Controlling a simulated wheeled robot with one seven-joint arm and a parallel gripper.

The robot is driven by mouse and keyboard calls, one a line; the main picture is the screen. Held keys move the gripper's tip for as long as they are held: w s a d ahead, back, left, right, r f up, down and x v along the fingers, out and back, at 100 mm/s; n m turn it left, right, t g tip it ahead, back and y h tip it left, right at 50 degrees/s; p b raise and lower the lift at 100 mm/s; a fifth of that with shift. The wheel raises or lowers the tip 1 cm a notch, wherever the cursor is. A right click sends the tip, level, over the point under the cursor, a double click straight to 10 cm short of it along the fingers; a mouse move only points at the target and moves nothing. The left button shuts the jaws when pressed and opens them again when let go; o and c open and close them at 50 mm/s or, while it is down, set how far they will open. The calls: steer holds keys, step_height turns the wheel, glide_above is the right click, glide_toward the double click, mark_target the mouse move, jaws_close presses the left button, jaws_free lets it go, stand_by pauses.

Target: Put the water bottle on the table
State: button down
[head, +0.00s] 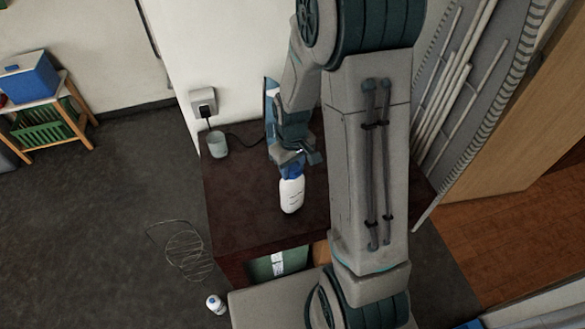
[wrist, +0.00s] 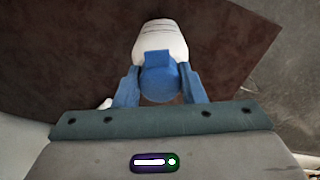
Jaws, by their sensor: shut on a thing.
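The water bottle (head: 291,196) is white with a blue cap. My gripper (head: 292,165) is shut on its blue cap end, and the white body points away from the fingers. In the wrist view the bottle (wrist: 160,42) sits between the two blue fingers (wrist: 160,88) of my gripper. The dark brown table (head: 245,215) lies under the bottle in the head view. I cannot tell whether the bottle touches the tabletop or hangs just above it.
A pale cup (head: 217,145) stands at the table's back left, near a cable and a wall socket (head: 203,102). A wire coil (head: 184,252) and another small white bottle (head: 215,304) are on the floor left of the table. The table's front left top is clear.

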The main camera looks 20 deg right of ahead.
steer(key=shift+f, duration=0.85)
steer(key=c, duration=0.9)
jaws_free()
step_height(320, 180, up, 11)
steer(key=shift+r+b, duration=0.2)
steer(key=shift+b, duration=0.15)
steer(key=shift+s+r+m+t, duration=0.7)
steer(key=shift+s+r, duration=1.05)
steer(key=shift+s, duration=0.65)
steer(key=shift+s+r+m+t, duration=0.5)
steer(key=shift+s+r+m, duration=0.35)
steer(key=shift+s+r, duration=1.3)
steer(key=shift+s+r+m+t, duration=0.7)
steer(key=shift+s+r, duration=0.7)
steer(key=shift+s, duration=1.3)
